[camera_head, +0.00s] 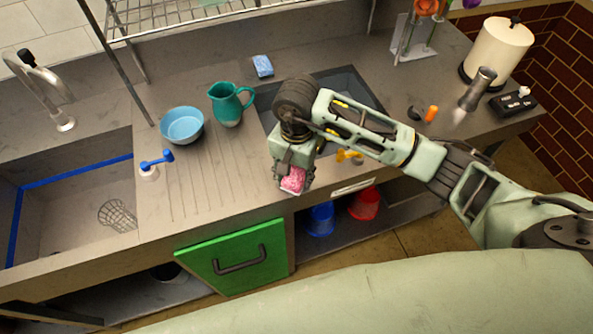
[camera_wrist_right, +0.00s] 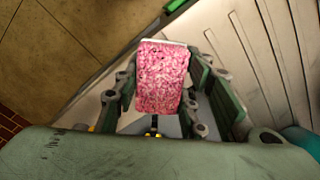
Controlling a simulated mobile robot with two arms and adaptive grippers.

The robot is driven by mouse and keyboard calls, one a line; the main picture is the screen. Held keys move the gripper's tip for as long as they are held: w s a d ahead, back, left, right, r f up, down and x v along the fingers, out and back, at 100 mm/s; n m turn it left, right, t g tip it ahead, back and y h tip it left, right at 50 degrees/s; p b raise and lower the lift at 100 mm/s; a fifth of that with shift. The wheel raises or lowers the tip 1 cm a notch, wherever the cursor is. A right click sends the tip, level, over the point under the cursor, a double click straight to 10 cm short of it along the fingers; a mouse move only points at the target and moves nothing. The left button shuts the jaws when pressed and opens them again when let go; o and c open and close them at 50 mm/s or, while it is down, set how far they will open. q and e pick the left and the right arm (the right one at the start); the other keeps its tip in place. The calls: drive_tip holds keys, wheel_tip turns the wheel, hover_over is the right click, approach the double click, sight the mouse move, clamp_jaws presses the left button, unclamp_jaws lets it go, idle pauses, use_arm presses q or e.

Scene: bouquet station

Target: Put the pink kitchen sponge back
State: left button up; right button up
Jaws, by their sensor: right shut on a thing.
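The pink sponge (camera_head: 293,180) is speckled pink with a pale edge. My right gripper (camera_head: 291,172) is shut on it and holds it near the front edge of the counter, just right of the ribbed drainboard. In the right wrist view the sponge (camera_wrist_right: 161,78) sits between the two fingers of the gripper (camera_wrist_right: 163,92). I cannot tell from these views how far it is above the counter. My left gripper is not in view.
A blue sponge (camera_head: 262,66) lies at the back of the counter. A teal jug (camera_head: 229,104) and blue bowl (camera_head: 182,125) stand left of my right arm. A sink (camera_head: 75,210) is at left. A green cabinet door (camera_head: 235,258) is below the counter; red (camera_head: 364,203) and blue (camera_head: 320,219) buckets are underneath.

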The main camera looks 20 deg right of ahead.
sight(296, 172)
drive_tip(key=shift+f, duration=0.25)
drive_tip(key=o, duration=1.1)
drive_tip(key=shift+r, duration=0.1)
drive_tip(key=shift+r, duration=0.1)
drive_tip(key=shift+r+p, duration=0.25)
drive_tip(key=shift+p, duration=0.1)
wheel_tip(296, 172, up, 12)
drive_tip(key=b, duration=0.2)
drive_tip(key=shift+f, duration=0.2)
drive_tip(key=shift+s, duration=0.1)
